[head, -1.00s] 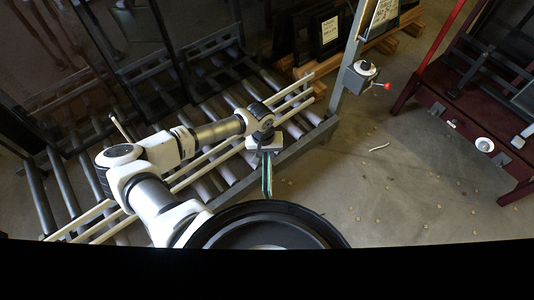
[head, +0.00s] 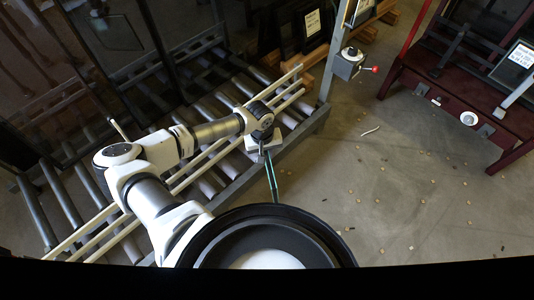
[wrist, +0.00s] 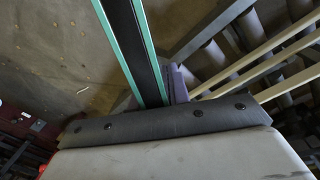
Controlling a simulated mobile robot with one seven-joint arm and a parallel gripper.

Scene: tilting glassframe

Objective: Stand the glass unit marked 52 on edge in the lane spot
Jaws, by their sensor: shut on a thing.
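My gripper (head: 264,150) is shut on a glass unit (head: 272,180). The unit hangs edge-on below the gripper, beside the near side of the roller conveyor. In the wrist view the glass unit (wrist: 133,45) shows as two teal glass edges with a black strip between them, running up from the gripper's dark padded part (wrist: 170,122). Its face and any number on it are hidden. I cannot pick out a lane spot in these views.
A roller conveyor (head: 205,135) with pale rails lies under my arm. A post with a grey box and red knob (head: 348,63) stands at its end. A dark red frame (head: 462,110) with a labelled pane (head: 521,56) is at right.

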